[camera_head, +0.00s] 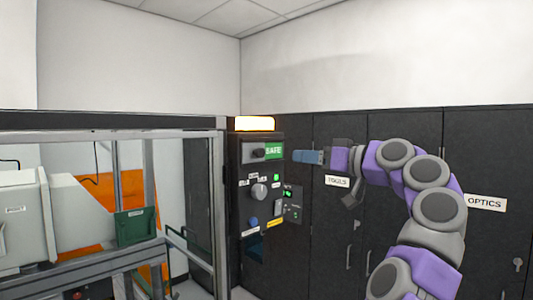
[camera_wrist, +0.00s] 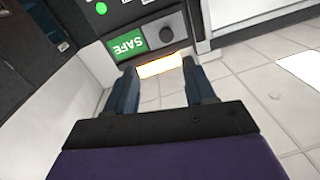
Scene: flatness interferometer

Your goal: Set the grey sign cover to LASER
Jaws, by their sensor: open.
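The grey sign cover (camera_head: 250,153) with a dark round knob sits at the left of the sign slot, high on the black control panel. The green SAFE sign (camera_head: 273,151) shows uncovered to its right; no LASER word is visible. In the wrist view the cover (camera_wrist: 153,37) lies beyond the fingertips, beside the SAFE sign (camera_wrist: 127,45). My gripper (camera_head: 300,157) is just right of the sign in the head view. In the wrist view its two blue fingers (camera_wrist: 160,67) are apart, with nothing held between them.
A lit orange lamp (camera_head: 254,124) tops the panel. Below the sign are a grey rotary knob (camera_head: 259,191), green lights and a blue button (camera_head: 252,222). Dark cabinets (camera_head: 400,140) stand behind my arm. A framed enclosure (camera_head: 110,118) with equipment stands at left.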

